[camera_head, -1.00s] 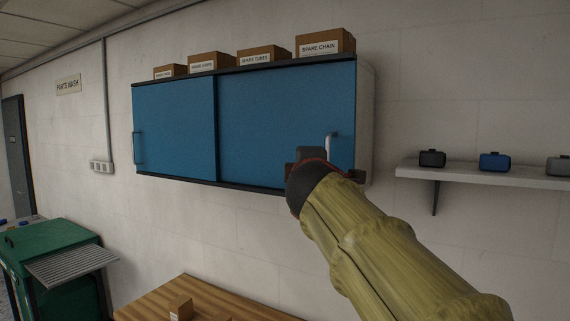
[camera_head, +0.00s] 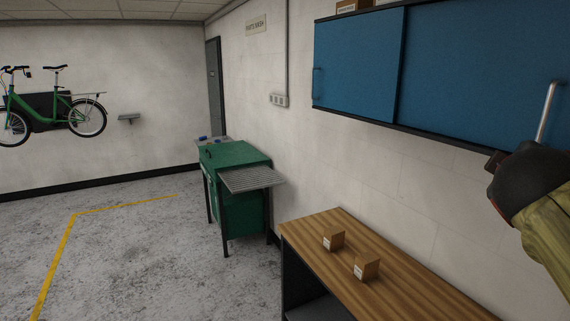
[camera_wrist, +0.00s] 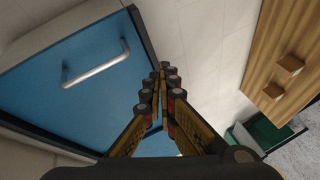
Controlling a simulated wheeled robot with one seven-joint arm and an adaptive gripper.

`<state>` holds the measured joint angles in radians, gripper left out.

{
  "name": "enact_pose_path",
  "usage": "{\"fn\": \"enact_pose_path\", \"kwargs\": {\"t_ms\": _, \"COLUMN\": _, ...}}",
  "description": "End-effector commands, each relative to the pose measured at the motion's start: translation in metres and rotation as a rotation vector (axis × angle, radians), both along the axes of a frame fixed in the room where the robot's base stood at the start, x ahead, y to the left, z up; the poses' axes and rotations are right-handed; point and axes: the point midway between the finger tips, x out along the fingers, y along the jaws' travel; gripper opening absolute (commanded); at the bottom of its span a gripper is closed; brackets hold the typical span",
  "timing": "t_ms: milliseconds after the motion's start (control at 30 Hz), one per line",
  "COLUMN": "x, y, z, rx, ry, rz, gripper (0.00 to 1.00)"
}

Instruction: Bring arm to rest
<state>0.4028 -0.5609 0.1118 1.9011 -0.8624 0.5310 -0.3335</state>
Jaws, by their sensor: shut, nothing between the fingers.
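My gripper (camera_head: 494,162) is at the right edge of the head view, just below the blue wall cabinet (camera_head: 460,68), with part of my sleeved arm behind it. In the wrist view my gripper (camera_wrist: 165,76) has its fingers together with nothing between them. The cabinet door (camera_wrist: 45,85) and its silver bar handle (camera_wrist: 97,66) lie left of the fingers, apart from them. In the head view the door's handle (camera_head: 547,112) is above my gripper. The cabinet's right end is out of the head view.
A wooden bench (camera_head: 400,278) with two small boxes (camera_head: 334,240) (camera_head: 367,268) stands below the cabinet. A green parts washer (camera_head: 240,205) stands beyond it. A green cargo bike (camera_head: 50,112) is at the far wall. Open floor (camera_head: 150,260) lies to the left.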

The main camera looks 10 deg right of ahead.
Motion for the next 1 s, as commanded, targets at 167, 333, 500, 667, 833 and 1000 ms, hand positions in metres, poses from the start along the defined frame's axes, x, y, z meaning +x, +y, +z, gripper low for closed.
{"fn": "enact_pose_path", "kwargs": {"t_ms": 167, "x": -0.020, "y": 0.038, "z": -0.119, "rx": 0.404, "ry": -0.008, "rz": -0.079, "gripper": 0.00}}
{"fn": "enact_pose_path", "kwargs": {"t_ms": 333, "x": -0.045, "y": 0.101, "z": -0.216, "rx": 0.733, "ry": 0.034, "rz": -0.137, "gripper": 0.00}}
{"fn": "enact_pose_path", "kwargs": {"t_ms": 500, "x": -0.080, "y": 0.178, "z": -0.297, "rx": 1.010, "ry": 0.124, "rz": -0.179, "gripper": 0.00}}
{"fn": "enact_pose_path", "kwargs": {"t_ms": 667, "x": -0.115, "y": 0.246, "z": -0.349, "rx": 1.173, "ry": 0.235, "rz": -0.157, "gripper": 0.00}}
{"fn": "enact_pose_path", "kwargs": {"t_ms": 833, "x": -0.124, "y": 0.274, "z": -0.354, "rx": 1.179, "ry": 0.276, "rz": -0.073, "gripper": 0.00}}
{"fn": "enact_pose_path", "kwargs": {"t_ms": 1000, "x": -0.124, "y": 0.278, "z": -0.353, "rx": 1.175, "ry": 0.283, "rz": -0.057, "gripper": 0.00}}
